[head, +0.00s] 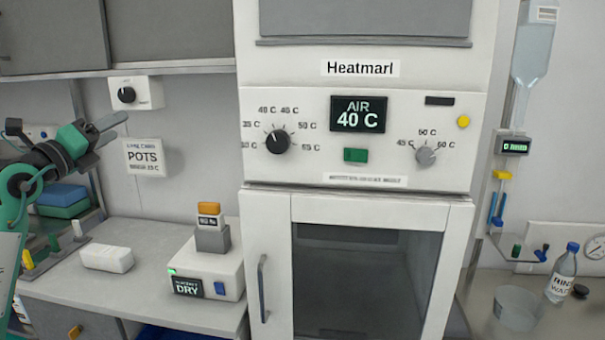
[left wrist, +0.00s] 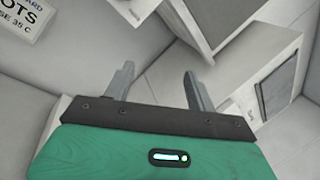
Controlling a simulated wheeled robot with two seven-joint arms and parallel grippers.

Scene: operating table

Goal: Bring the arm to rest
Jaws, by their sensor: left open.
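My left arm comes in from the left edge of the head view. Its gripper (head: 118,128) is raised above the left counter, in front of the back wall, and points to the right. In the left wrist view the two fingers of the gripper (left wrist: 158,85) stand apart with nothing between them. The gripper touches nothing that I can see. My right gripper is in neither view.
A white heating cabinet (head: 265,215) with knobs and a glass door fills the middle. The left counter (head: 130,285) holds a white block (head: 107,258) and a white device (head: 208,268) marked DRY. A bottle (head: 562,275) and a clear bowl (head: 518,308) stand at right.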

